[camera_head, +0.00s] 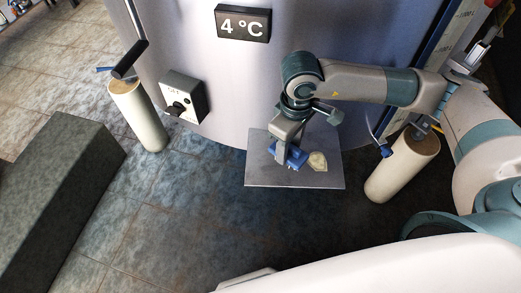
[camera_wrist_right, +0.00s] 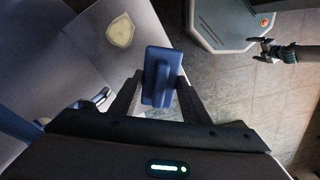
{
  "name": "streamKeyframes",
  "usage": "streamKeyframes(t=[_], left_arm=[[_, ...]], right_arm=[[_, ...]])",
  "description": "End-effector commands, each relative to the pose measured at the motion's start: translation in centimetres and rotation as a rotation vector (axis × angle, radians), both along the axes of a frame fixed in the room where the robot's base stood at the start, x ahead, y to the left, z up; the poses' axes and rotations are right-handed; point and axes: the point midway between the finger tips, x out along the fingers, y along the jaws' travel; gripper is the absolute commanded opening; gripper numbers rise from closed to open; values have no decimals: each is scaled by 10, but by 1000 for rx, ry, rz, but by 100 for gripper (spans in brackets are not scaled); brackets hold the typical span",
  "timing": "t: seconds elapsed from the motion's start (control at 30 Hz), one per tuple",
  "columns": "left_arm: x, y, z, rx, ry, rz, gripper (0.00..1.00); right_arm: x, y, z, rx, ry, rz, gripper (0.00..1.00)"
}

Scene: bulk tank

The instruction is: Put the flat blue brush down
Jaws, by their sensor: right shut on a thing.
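The flat blue brush (camera_head: 291,155) is in my right gripper (camera_head: 284,150), over a flat grey shelf plate (camera_head: 262,172) in front of the tank. In the right wrist view the brush (camera_wrist_right: 158,76) sits between the two dark fingers of the right gripper (camera_wrist_right: 157,90), which are shut on it. I cannot tell whether the brush touches the plate. A pale shield-shaped mark (camera_head: 318,161) lies on the plate just right of the brush. My left gripper (camera_wrist_right: 262,50) shows small at the right of the wrist view, away from the brush; its jaw opening is unclear.
The tank (camera_head: 235,80) with a 4 °C sign (camera_head: 243,23) and a dark-knobbed control box (camera_head: 186,97) stands behind the plate. Cream posts stand left (camera_head: 140,117) and right (camera_head: 400,168). A dark grey block (camera_head: 55,190) is at far left. Tiled floor between is clear.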

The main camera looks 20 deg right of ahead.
Motion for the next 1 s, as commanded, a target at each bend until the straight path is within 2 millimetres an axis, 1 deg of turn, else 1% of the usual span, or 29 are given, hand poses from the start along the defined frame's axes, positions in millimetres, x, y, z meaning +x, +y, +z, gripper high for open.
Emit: streamKeyframes(t=[0.03, 0.2, 0.3, 0.43, 0.6, 0.87, 1.0], left_arm=[[1, 0, 10, 0, -1, 0, 96], [-2, 0, 25, -1, 2, 0, 96], [-5, 0, 32, 0, 6, 0, 96], [-8, 0, 37, 0, 9, 1, 96], [-8, -1, 39, -1, 10, 1, 96], [-8, -2, 38, -1, 10, 1, 96], [-8, -2, 43, -1, 10, 1, 96]], right_arm=[[6, 8, -2, 2, 5, 0, 16], [30, 30, -21, 0, 4, -1, 16], [43, 42, -32, 0, 4, -1, 16], [55, 53, -43, 0, 1, 0, 16], [61, 57, -50, -1, 1, 0, 16], [61, 57, -50, 0, 0, 0, 16], [61, 57, -54, 0, 2, -1, 16]])
